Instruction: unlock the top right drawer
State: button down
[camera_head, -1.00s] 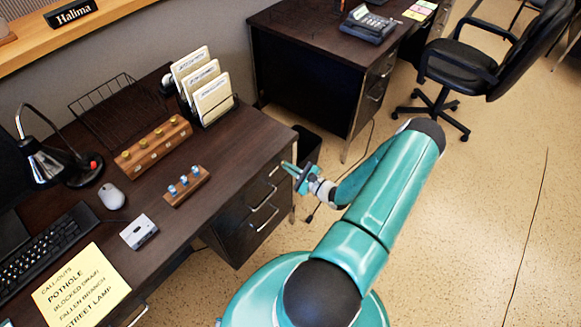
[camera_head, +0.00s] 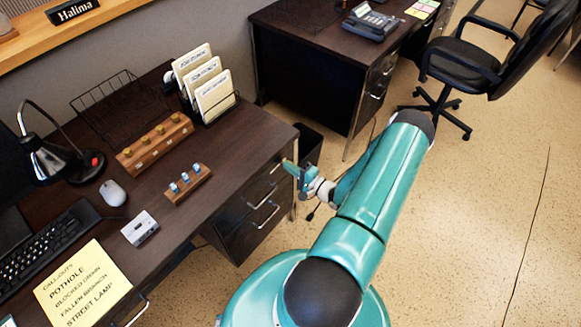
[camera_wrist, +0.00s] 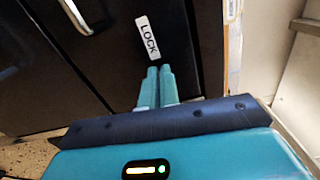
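The top right drawer (camera_head: 250,197) is in the dark desk's right pedestal and looks closed. In the wrist view its black front (camera_wrist: 120,50) carries a white LOCK label (camera_wrist: 147,38) and a metal handle (camera_wrist: 77,14). My gripper (camera_head: 288,167) is at the front's upper right corner. In the wrist view its two teal fingers (camera_wrist: 158,72) point at the front just below the label, nearly together with only a thin gap. The lock itself is hidden behind the fingertips. I cannot see whether anything is between them.
A lower drawer handle (camera_head: 265,217) sits below. A dark bin (camera_head: 307,145) stands beside the pedestal. On the desktop are two wooden racks (camera_head: 150,150) (camera_head: 187,186) and a file holder (camera_head: 222,112). The floor (camera_head: 470,210) to the right is open.

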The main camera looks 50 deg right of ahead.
jog(key=shift+n, duration=0.5)
jog(key=c, duration=1.6)
grip_release()
jog(key=shift+c, duration=0.2)
jog(key=s+d, duration=0.1)
jog(key=s, duration=1.2)
jog(key=shift+s, duration=0.4)
